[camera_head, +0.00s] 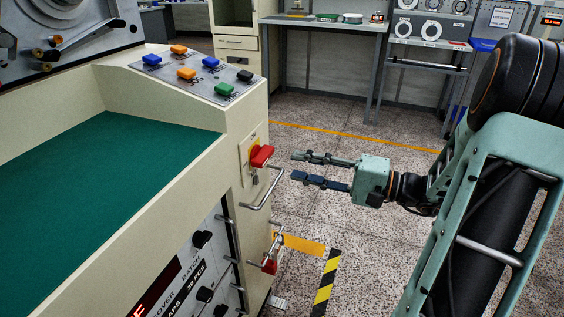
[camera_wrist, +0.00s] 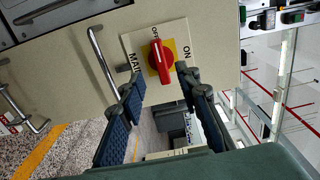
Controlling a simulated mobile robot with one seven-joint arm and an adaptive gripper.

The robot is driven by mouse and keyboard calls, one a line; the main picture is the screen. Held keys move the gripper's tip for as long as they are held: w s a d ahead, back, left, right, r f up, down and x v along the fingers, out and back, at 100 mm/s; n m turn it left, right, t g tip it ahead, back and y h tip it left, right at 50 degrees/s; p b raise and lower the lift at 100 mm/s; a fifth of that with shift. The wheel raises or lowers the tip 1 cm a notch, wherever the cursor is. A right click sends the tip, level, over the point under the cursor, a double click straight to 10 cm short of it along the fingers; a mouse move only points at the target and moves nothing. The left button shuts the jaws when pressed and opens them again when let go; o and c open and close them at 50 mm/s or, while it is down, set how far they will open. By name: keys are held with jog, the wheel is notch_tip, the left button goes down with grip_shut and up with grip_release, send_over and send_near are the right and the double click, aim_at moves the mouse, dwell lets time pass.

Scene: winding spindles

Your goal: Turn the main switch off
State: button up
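The main switch is a red knob (camera_head: 262,156) on a yellow and white plate on the end face of the cream cabinet. In the wrist view the knob (camera_wrist: 160,61) lies lengthwise, roughly up and down in the picture. The label "MAIN" is to its left, "ON" to its right, and small lettering, seemingly "OFF", is above it. My gripper (camera_head: 296,167) is open and empty, a short way to the right of the knob and pointing at it. In the wrist view its fingertips (camera_wrist: 157,78) flank the knob's lower end. No contact is clear.
A metal bar handle (camera_head: 265,190) sticks out just below the switch; it also shows in the wrist view (camera_wrist: 103,62). A red padlock (camera_head: 269,267) hangs lower on the cabinet. Coloured push buttons (camera_head: 186,73) are on top. The floor right of the cabinet is open.

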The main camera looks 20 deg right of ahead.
jog(key=v, duration=0.3)
jog(key=shift+s+d, duration=0.2)
jog(key=shift+d, duration=0.05)
